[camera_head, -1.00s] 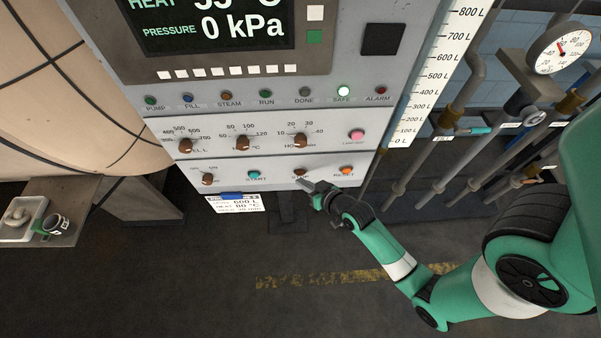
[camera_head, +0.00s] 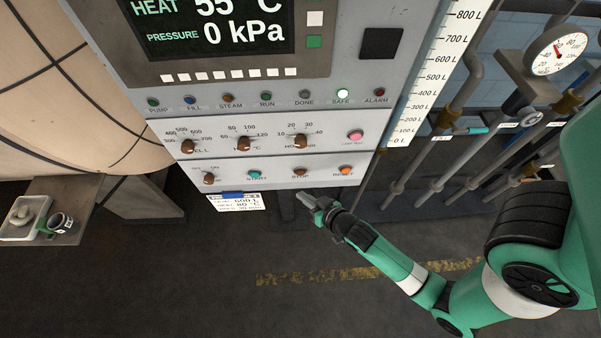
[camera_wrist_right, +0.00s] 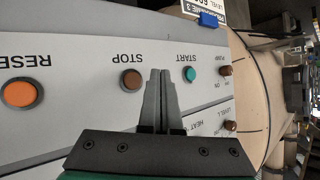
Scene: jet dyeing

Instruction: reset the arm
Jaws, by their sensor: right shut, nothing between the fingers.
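My right arm comes in from the right in the head view. Its gripper (camera_head: 308,200) is just below the lower edge of the control panel (camera_head: 230,178), under the brown STOP button (camera_head: 300,172), and looks apart from the panel. In the right wrist view the gripper's two fingers (camera_wrist_right: 162,95) are together with nothing between them. They appear between the STOP button (camera_wrist_right: 131,79) and the green START button (camera_wrist_right: 190,74). The orange RESET button (camera_wrist_right: 20,93) is at the left of that view. My left gripper is not in view.
The display (camera_head: 215,35) reads 55 °C and 0 kPa. The SAFE lamp (camera_head: 342,93) is lit. Pipes and a gauge (camera_head: 556,53) stand at the right. A shelf (camera_head: 75,225) with a tray and a cup is at the left. The floor below the panel is open.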

